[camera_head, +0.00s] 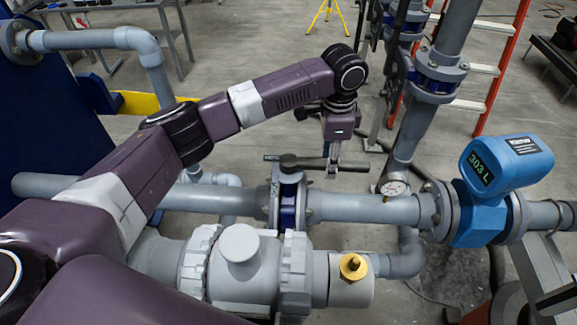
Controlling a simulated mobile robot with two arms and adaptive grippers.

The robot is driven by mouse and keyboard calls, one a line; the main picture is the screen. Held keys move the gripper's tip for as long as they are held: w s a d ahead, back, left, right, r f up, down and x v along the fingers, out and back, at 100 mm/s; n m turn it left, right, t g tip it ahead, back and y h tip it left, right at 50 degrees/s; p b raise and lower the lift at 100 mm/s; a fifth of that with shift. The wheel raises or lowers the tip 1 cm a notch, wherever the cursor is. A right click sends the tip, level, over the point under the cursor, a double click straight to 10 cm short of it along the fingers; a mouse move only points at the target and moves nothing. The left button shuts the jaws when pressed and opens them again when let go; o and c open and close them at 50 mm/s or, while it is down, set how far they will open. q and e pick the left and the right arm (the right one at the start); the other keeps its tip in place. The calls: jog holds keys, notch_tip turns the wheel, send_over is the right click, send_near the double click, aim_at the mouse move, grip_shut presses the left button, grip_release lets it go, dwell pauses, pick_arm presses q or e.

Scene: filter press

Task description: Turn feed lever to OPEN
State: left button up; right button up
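The feed lever (305,162) is a dark grey bar on top of a blue-bodied valve (288,205) in the grey horizontal pipe. It lies roughly along the pipe and points right in the head view. My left gripper (333,170) points down at the lever's right part. Its fingers overlap the bar in the picture, but I cannot tell whether they touch or grip it, as the fingers are small and partly hidden. My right gripper is not in view.
A blue flow meter (506,165) reading 303 L sits on the pipe at right. A grey pump body (240,275) with a brass fitting (353,266) fills the front. An orange ladder (502,70) stands behind.

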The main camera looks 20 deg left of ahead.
pick_arm(q)
jog(key=shift+o, duration=0.9)
jog(key=shift+w+f, duration=0.1)
jog(key=shift+f, duration=0.05)
jog(key=shift+s+r, duration=0.2)
jog(key=shift+r, duration=3.3)
